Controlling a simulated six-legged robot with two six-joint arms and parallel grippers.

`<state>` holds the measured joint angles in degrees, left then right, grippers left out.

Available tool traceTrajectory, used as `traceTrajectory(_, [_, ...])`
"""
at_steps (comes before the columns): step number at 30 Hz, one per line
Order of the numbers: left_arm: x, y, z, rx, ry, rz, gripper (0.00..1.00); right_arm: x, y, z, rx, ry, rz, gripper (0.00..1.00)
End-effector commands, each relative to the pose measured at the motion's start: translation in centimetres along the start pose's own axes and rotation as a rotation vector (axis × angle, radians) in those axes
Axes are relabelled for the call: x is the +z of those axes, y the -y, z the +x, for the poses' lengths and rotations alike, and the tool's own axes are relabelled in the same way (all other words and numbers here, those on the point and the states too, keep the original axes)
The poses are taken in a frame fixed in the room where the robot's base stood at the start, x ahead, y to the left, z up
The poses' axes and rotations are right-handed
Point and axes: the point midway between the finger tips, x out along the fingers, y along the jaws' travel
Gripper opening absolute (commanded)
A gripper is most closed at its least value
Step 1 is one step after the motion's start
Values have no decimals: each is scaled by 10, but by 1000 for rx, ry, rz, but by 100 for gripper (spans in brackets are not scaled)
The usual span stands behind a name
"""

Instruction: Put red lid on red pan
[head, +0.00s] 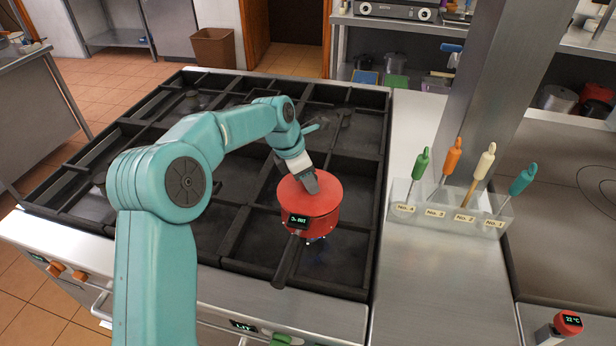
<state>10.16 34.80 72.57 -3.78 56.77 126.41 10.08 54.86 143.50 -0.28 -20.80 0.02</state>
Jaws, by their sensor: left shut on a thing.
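The red pan (318,228) stands on the front right burner of the grill, with a small dark display on its side. Its black handle (288,262) points toward the front edge. The red lid (328,192) lies over the top of the pan and hides its inside. I cannot tell whether it rests fully on the rim or a thin gap is left. My left gripper (312,184) reaches down from above and is shut on the lid at its top middle; its fingertips partly hide the grip. My right gripper is not in view.
The black slatted grates (180,105) around the pan are otherwise empty. A clear rack (440,208) with several coloured-handled tools stands on the steel counter (420,290) to the right, beside a steel column (500,90). A lit display (243,326) is on the front panel.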

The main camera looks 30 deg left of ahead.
Motion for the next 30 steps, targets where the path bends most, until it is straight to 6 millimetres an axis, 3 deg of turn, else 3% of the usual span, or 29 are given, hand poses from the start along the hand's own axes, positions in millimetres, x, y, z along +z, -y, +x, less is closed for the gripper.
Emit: traceTrajectory(30, [-2,0,10,0,0,0,2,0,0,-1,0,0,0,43])
